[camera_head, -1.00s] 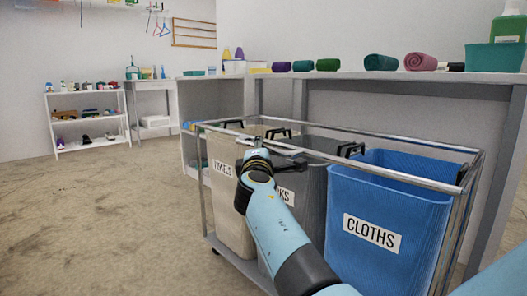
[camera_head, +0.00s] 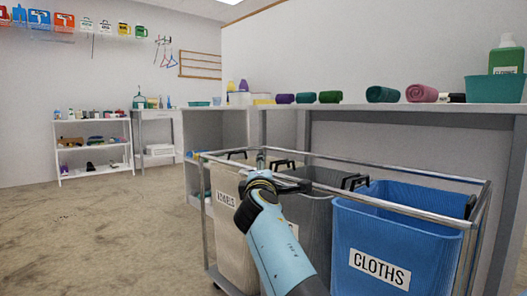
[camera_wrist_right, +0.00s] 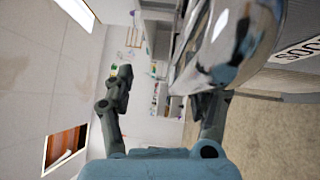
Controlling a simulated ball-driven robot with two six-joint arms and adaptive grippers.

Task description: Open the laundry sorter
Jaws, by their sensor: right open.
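The laundry sorter is a wheeled cart with a chrome frame (camera_head: 405,208) holding three bins. The beige bin (camera_head: 234,235) stands at the left, the grey bin (camera_head: 308,225) in the middle, and the blue bin (camera_head: 385,247) labelled CLOTHS at the right. Black handles show at the bin tops. My right gripper (camera_head: 280,173) is at the sorter's top front rail, over the beige and grey bins. In the right wrist view its fingers (camera_wrist_right: 165,95) are spread apart, with a shiny chrome rail (camera_wrist_right: 225,45) close beside one finger. My left gripper is out of view.
A grey counter (camera_head: 400,107) behind the sorter carries rolled towels (camera_head: 382,94), a teal tub (camera_head: 495,89) and a green bottle (camera_head: 505,58). A white shelf (camera_head: 94,150) stands at the far left. The floor (camera_head: 90,225) to the left is clear.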

